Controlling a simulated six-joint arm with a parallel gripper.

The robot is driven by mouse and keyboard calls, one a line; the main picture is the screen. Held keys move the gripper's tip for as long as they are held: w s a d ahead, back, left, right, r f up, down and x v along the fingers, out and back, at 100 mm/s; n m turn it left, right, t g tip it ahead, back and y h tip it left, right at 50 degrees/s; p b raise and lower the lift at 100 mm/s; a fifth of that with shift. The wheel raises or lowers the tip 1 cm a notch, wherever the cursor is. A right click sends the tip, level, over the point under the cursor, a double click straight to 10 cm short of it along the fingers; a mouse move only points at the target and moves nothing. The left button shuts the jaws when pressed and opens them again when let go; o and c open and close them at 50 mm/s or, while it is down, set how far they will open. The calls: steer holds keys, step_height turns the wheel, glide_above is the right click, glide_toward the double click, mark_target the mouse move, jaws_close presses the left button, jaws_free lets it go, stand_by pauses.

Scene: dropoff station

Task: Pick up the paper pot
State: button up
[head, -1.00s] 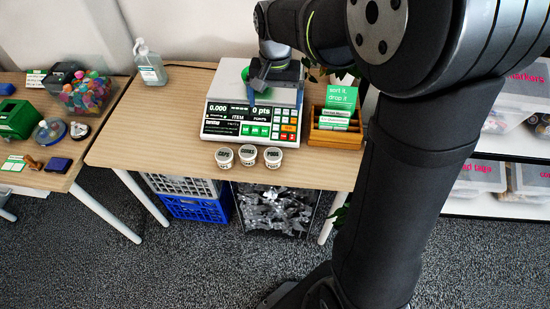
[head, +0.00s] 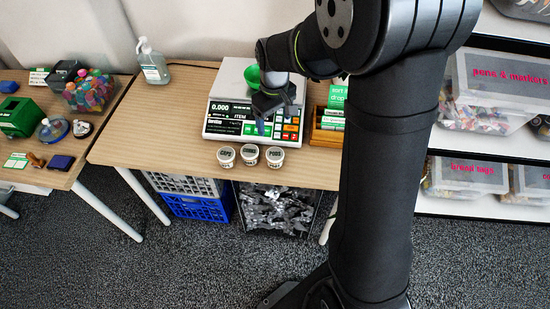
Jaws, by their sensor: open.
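Three small pale round pots with dark lettering stand in a row on the table in front of the scale: a left pot (head: 226,157), a middle pot (head: 249,155) and a right pot (head: 275,157). The lettering is too small for me to tell which is the paper pot. My gripper (head: 268,118) is open and empty over the front part of the scale (head: 216,126), behind and above the middle and right pots. It touches none of them. A blue fingertip shows; the other is hard to make out.
A green bowl (head: 253,75) is on the scale, just behind my gripper. A wooden card box (head: 327,137) stands right of the scale, partly hidden by my arm. A pump bottle (head: 153,62) stands at the back left. The table left of the pots is clear.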

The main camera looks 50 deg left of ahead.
mark_target(275, 154)
steer(key=shift+n, duration=0.3)
step_height(275, 154, down, 13)
steer(key=shift+r, duration=0.2)
steer(key=shift+s+d+f, duration=0.1)
steer(key=shift+d+f, duration=0.05)
steer(key=shift+f, duration=1.15)
steer(key=shift+d+f, duration=0.1)
steer(key=shift+f, duration=1.2)
steer(key=c, duration=1.1)
